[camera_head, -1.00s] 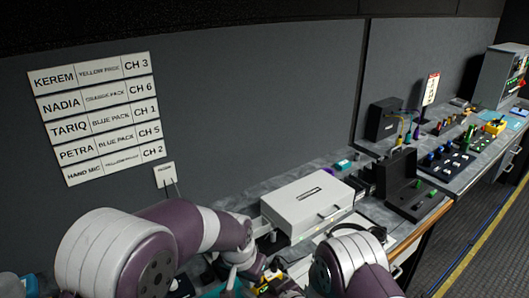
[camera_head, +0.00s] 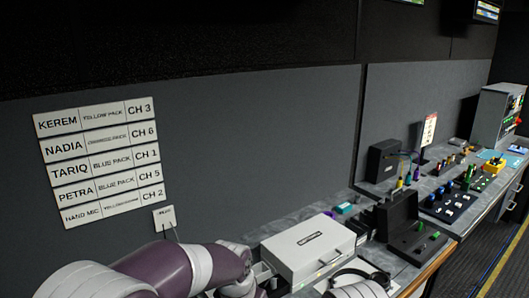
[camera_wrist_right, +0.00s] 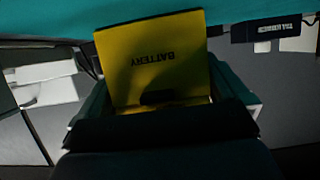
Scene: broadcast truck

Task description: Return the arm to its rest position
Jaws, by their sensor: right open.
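In the head view my left arm (camera_head: 165,272) comes in at the bottom left, and its gripper is below the frame. Only a small part of my right arm (camera_head: 362,290) shows at the bottom edge. In the right wrist view a dark shape that seems to be my right gripper (camera_wrist_right: 160,125) fills the lower middle. It is open, but its fingertips are hard to make out. Just beyond it is a yellow panel marked BATTERY (camera_wrist_right: 153,60), upside down in the picture, with teal edges around it. I cannot tell whether the gripper touches it.
A white case (camera_head: 308,248) sits on the counter, with an open black case (camera_head: 400,220) to its right. A black box (camera_head: 383,160) and button panels (camera_head: 448,205) stand farther back. Name labels (camera_head: 100,160) hang on the grey wall. The floor at the right (camera_head: 480,255) is clear.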

